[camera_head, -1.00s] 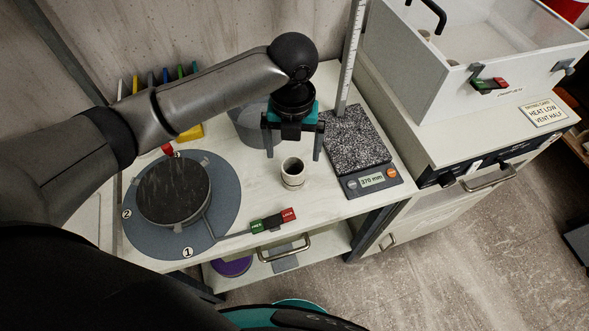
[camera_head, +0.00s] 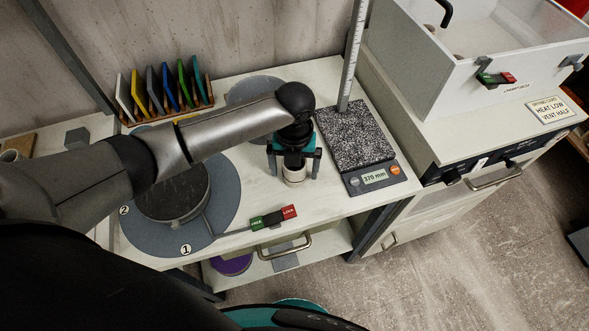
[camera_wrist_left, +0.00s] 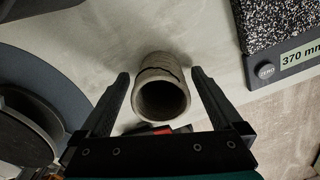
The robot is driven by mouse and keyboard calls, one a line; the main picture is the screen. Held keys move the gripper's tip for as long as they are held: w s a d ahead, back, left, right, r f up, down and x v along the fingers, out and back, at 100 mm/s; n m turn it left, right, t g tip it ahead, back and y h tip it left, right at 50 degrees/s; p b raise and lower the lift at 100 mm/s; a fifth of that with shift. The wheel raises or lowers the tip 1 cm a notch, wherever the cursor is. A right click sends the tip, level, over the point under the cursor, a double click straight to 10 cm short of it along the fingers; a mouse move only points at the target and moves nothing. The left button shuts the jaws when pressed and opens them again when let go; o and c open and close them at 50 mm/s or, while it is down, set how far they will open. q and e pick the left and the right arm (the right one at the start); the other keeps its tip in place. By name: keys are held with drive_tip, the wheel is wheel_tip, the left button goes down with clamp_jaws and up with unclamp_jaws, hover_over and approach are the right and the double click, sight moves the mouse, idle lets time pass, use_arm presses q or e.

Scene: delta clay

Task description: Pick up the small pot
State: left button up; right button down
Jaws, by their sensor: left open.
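The small pot (camera_head: 294,174) is a pale, short cylinder standing upright on the white worktop, its upper part hidden under my left gripper in the head view. In the left wrist view the pot (camera_wrist_left: 160,88) shows its open dark mouth and a dark line around its wall. My left gripper (camera_head: 294,172) is above the pot with its fingers pointing down. In the left wrist view the open fingers (camera_wrist_left: 162,78) lie on either side of the pot, with a gap visible on both sides. My right gripper is not in view.
A round turntable (camera_head: 225,220) with a dark disc stands left of the pot, its green and red lever (camera_head: 273,218) in front. A speckled measuring plate (camera_head: 352,140) reading 370 mm is close on the right. Coloured tiles (camera_head: 165,88) stand in a rack behind. A white cabinet (camera_head: 470,110) is farther right.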

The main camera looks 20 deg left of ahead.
use_arm(q)
drive_tip(key=c, duration=1.4)
drive_tip(key=shift+c, duration=0.6)
drive_tip(key=shift+r, duration=0.2)
